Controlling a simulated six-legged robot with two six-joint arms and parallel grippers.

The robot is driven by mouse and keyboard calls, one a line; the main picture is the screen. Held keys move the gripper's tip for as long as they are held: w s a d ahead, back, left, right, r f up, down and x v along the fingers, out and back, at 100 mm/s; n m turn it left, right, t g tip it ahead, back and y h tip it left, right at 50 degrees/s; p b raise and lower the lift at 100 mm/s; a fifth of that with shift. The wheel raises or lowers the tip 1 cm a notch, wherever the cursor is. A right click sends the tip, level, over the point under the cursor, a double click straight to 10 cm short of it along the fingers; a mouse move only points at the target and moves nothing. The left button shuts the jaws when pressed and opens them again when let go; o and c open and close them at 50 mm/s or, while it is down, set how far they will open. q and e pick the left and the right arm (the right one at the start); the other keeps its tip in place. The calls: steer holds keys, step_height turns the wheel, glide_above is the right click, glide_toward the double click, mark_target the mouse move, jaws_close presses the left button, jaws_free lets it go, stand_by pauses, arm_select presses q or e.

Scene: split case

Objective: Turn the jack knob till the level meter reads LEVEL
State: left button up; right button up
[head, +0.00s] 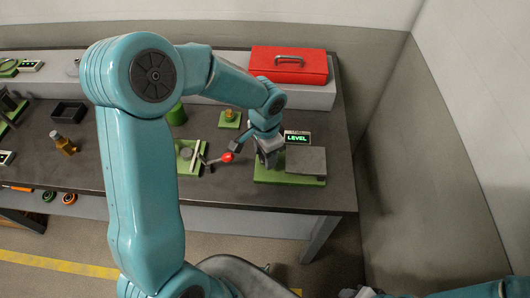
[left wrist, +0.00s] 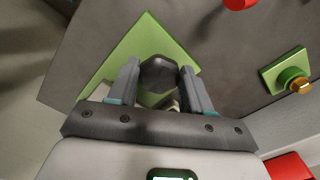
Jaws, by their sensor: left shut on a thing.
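The level meter (head: 297,138) at the back of the jack shows LEVEL in green letters in the head view. The jack has a grey top plate (head: 308,160) over a green base (head: 290,179). My left gripper (head: 268,157) is at the left side of the jack. In the left wrist view, its fingers are shut on the dark faceted jack knob (left wrist: 158,73). What seems to be my right gripper (head: 362,292) is cut off at the bottom edge; its jaws cannot be made out.
Left of the jack, a red-tipped lever (head: 227,157) stands by a green plate (head: 188,168). A brass knob on a green block (head: 230,118) is behind. A red toolbox (head: 290,65) sits on the grey back shelf (head: 318,97). The table's right edge is close to the jack.

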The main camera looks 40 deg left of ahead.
arm_select(q)
steer(key=shift+w, duration=0.15)
steer(key=o, duration=0.8)
steer(key=shift+c, duration=0.2)
step_height(320, 180, up, 16)
steer(key=shift+r, duration=0.2)
steer(key=shift+f, duration=0.1)
